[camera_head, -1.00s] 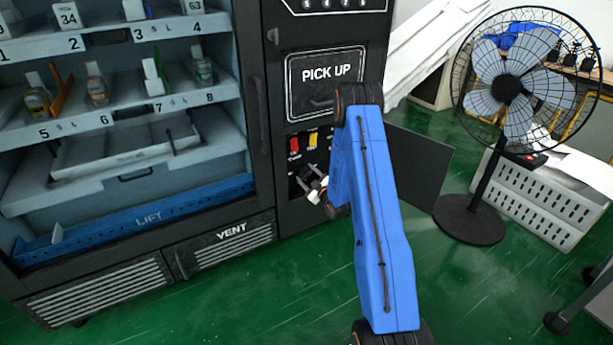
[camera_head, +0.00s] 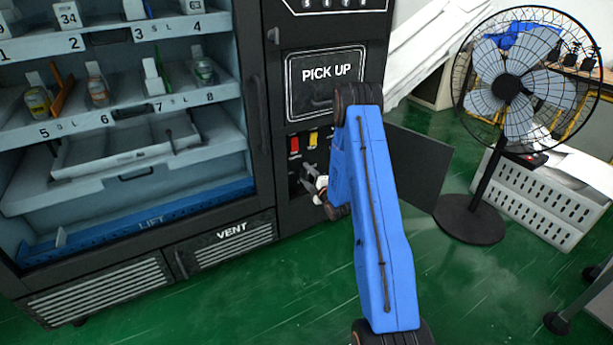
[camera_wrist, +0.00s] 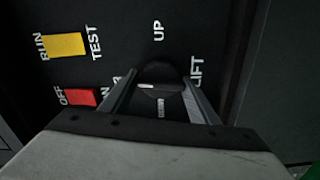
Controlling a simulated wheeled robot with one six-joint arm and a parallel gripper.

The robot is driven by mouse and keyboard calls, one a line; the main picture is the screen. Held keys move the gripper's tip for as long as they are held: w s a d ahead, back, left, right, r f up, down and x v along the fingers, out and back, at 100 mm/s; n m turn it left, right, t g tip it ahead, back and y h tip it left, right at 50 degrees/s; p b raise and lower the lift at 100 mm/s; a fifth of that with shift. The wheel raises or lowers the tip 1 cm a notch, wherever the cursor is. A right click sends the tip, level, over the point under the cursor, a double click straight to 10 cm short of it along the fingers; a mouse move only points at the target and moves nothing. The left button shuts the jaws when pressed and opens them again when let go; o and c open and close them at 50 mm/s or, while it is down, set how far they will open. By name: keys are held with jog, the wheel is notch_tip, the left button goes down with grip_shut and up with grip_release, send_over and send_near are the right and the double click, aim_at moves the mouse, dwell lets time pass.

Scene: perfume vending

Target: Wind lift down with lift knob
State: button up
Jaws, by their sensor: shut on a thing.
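The lift knob (camera_wrist: 160,77) is a dark round knob below the UP label and beside the LIFT label in the wrist view. My gripper (camera_wrist: 161,90) is shut on it, with one finger on each side. In the head view my gripper (camera_head: 314,178) is at the small control panel and my arm partly hides it. The lift (camera_head: 150,222) is a blue tray marked LIFT, low inside the vending machine. A white tray-like part (camera_head: 125,147) sits above it.
A red switch (camera_wrist: 80,97) and a yellow switch (camera_wrist: 63,46) are near the knob. The PICK UP door (camera_head: 325,82) is above the panel. A standing fan (camera_head: 507,87) is at the right. Green floor is free in front.

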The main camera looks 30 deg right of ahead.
jog(key=shift+f+n, duration=0.1)
jog(key=shift+n, duration=0.4)
jog(key=o, duration=1)
jog(key=shift+s, duration=0.1)
jog(key=s, duration=1.7)
jog(key=shift+s+d, duration=0.1)
jog(key=shift+d, duration=0.15)
